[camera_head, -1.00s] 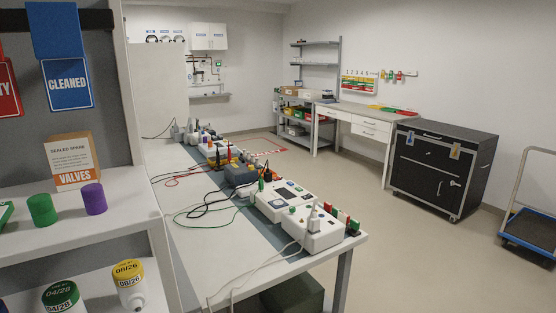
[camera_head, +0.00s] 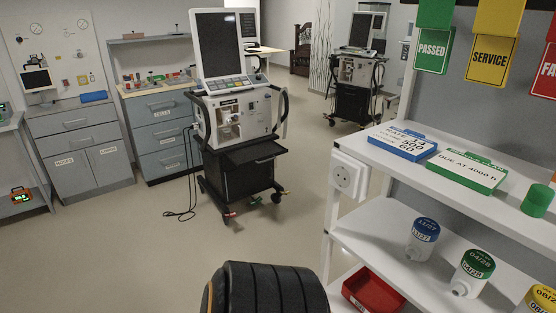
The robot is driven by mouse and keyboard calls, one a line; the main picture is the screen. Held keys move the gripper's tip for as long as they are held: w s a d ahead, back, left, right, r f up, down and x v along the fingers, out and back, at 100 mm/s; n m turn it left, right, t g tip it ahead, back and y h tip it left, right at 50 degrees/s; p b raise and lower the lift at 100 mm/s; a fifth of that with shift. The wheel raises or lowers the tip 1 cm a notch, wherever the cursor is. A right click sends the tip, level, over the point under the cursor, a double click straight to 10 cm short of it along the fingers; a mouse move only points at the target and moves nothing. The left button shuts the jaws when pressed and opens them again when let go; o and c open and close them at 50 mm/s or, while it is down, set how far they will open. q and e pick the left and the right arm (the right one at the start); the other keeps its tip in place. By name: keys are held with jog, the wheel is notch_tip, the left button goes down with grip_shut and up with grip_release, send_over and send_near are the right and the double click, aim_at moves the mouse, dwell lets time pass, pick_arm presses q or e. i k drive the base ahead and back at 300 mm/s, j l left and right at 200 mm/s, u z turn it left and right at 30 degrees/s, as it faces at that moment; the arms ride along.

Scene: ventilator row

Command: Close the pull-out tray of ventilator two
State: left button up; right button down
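A ventilator (camera_head: 238,112) on a wheeled black cart stands in the middle of the room, with a dark screen on top. Below its white body, a flat dark tray (camera_head: 256,152) sticks out at the front, pulled out. A second ventilator (camera_head: 356,72) on a cart stands farther back to the right; whether its tray is out is too small to tell. I cannot read a number on either one. Neither of my grippers is in view.
A white shelf rack (camera_head: 385,195) with tags, labelled blocks, capped jars and a red bin (camera_head: 373,290) stands close on the right. Grey drawer cabinets (camera_head: 163,130) line the left wall. A black cable (camera_head: 187,205) lies on the floor left of the nearer cart. Floor (camera_head: 130,250) before it is clear.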

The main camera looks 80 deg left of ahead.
aim_at(242, 158)
jog(key=u, duration=2.75)
jog(key=i+j, duration=0.2)
jog(key=i, duration=0.2)
jog(key=i+j+u, duration=0.1)
jog(key=i, duration=0.3)
jog(key=i+j, duration=0.3)
jog(key=i+u, duration=0.05)
jog(key=i, duration=0.05)
